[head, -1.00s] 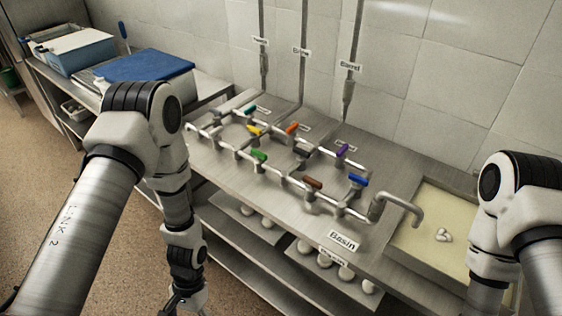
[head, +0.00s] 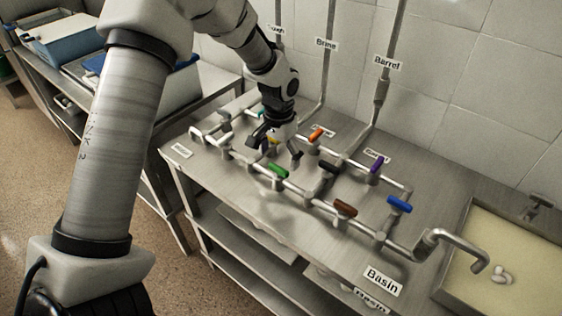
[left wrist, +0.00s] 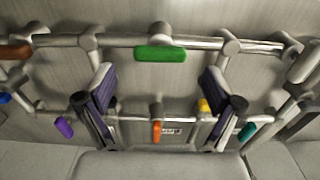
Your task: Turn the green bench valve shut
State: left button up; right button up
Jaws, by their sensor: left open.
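The green valve handle (head: 279,170) sits on the front pipe of the bench manifold. It lies roughly along that pipe. In the left wrist view the green handle (left wrist: 160,54) is at the top middle, in front of the pipe. My left gripper (head: 278,152) is over the manifold just behind the green handle, pointing down. Its two fingers (left wrist: 158,98) are spread wide and empty, one on each side of the picture, and apart from the handle. My right gripper is not in view.
Orange (head: 316,134), purple (head: 376,164), brown (head: 345,207) and blue (head: 399,204) handles sit nearby on the pipes. A yellow handle (left wrist: 204,105) is close to one finger. A teal handle (left wrist: 247,131) lies beyond it. A basin (head: 455,285) stands at the right.

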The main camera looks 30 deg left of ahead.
aim_at(279, 167)
pick_arm(q)
notch_tip(279, 167, down, 3)
jog(key=shift+a+r, duration=0.15)
jog(key=shift+r, duration=0.05)
jog(key=shift+s+f, duration=0.1)
jog(key=shift+f, duration=0.05)
jog(key=shift+s+d, duration=0.1)
jog(key=shift+d, duration=0.1)
jog(key=c, duration=1.1)
jog(key=shift+c, duration=0.2)
